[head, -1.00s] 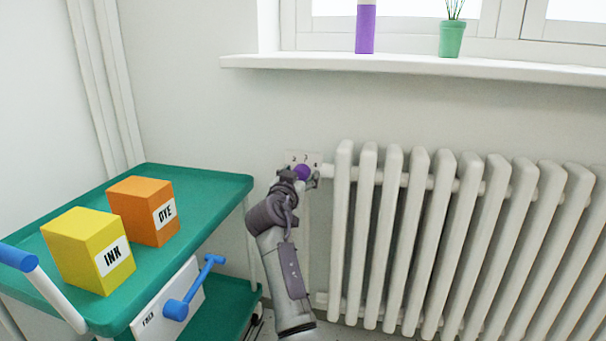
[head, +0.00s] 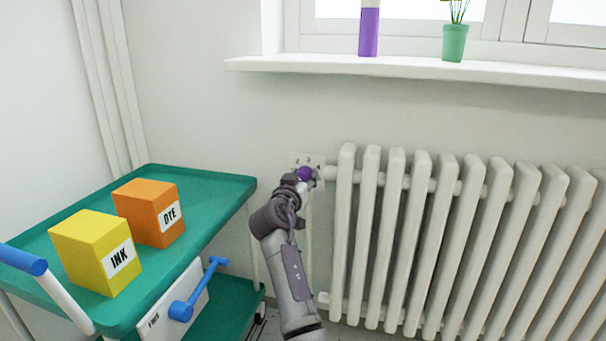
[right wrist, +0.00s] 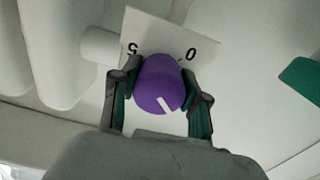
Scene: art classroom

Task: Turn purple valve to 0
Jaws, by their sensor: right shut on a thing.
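The purple valve (head: 304,174) is a round knob at the left end of the radiator. It also shows in the right wrist view (right wrist: 159,86), with a white mark pointing down and slightly right there. A white number plate (right wrist: 172,40) lies behind it, its 5 and 0 showing upside down near the knob's upper left and upper right. The mark points away from the 0. My right gripper (right wrist: 161,74) is shut on the purple valve, one finger on each side. It also shows in the head view (head: 302,179). My left gripper is not in view.
A white radiator (head: 450,240) fills the wall right of the valve. A green cart (head: 222,187) at left carries a yellow ink box (head: 90,250) and an orange dye box (head: 150,212). The windowsill (head: 420,75) runs above.

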